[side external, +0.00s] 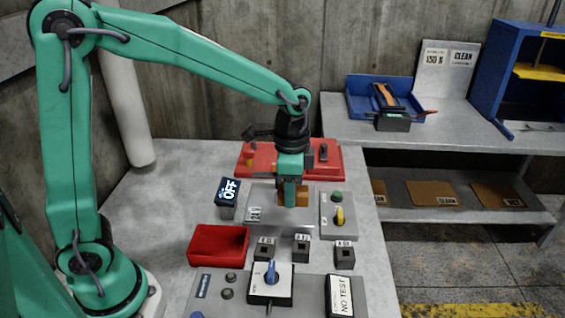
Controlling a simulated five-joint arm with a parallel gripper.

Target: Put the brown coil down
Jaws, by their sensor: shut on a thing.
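My gripper (293,200) points down over the grey plate marked 24 V (265,214) in the middle of the table. It is shut on the brown coil (303,197), which shows as a small orange-brown block at its fingertips. The fingers hide part of the coil. I cannot tell whether the coil touches the plate or hangs just above it.
A red case (325,165) lies behind the gripper. A grey box with a yellow knob (339,216) stands close on the right, and an OFF display (227,192) on the left. A red tray (217,246), several dark blocks and a blue-knob switch (271,278) are in front.

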